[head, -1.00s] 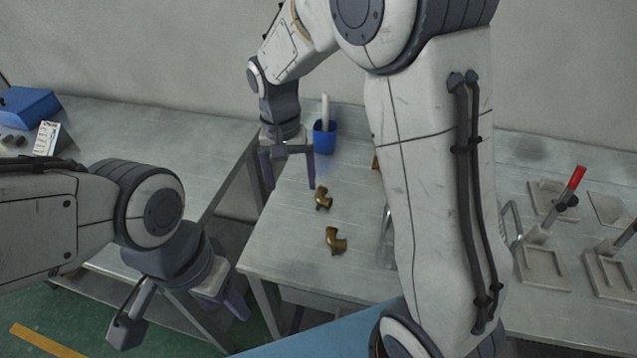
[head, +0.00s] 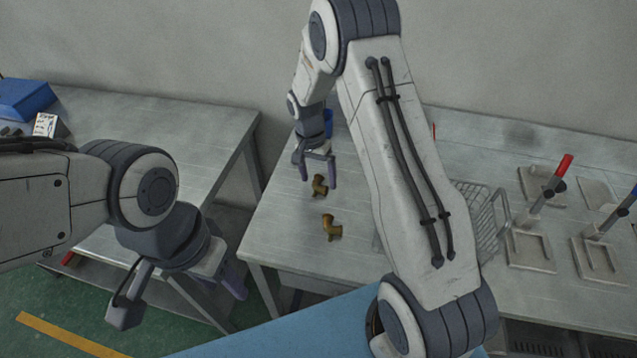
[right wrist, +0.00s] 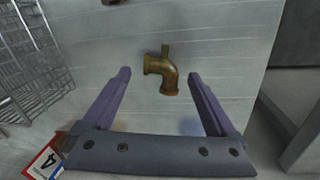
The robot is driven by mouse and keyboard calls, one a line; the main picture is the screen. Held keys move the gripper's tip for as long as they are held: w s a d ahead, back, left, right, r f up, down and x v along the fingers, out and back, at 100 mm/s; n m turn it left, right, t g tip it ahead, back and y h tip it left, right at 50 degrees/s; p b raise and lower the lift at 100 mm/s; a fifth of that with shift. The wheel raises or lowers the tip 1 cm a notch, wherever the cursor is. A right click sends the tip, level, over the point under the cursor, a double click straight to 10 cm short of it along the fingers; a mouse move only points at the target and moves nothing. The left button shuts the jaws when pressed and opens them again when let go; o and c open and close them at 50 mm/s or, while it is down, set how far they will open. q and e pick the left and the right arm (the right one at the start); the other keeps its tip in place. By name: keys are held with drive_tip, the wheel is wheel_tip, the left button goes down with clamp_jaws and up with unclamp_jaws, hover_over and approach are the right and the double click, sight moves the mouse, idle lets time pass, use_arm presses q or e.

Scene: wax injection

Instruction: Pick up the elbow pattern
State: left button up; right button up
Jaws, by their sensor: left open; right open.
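Two brass-coloured elbow pieces lie apart on the grey table: the farther elbow pattern (head: 319,186) and a nearer one (head: 331,228). My right gripper (head: 319,180) is open and empty, pointing down above and just behind the farther elbow. In the right wrist view, one elbow (right wrist: 164,73) lies on the table ahead of the open fingers, roughly centred between their lines. A piece of the other elbow (right wrist: 113,2) shows at the top edge. My left gripper (head: 182,300) is open and empty at lower left, away from the elbows.
A wire basket (head: 484,215) stands right of the elbows, partly behind my right arm. A blue cup (head: 328,122) is partly hidden behind my right gripper. Flat moulds with red- and blue-tipped handles (head: 530,248) sit at right. A numbered card (right wrist: 45,160) shows in the wrist view.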

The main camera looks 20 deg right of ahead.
drive_tip(key=shift+s+d+f, duration=0.1)
drive_tip(key=shift+f, duration=0.85)
drive_tip(key=c, duration=1.4)
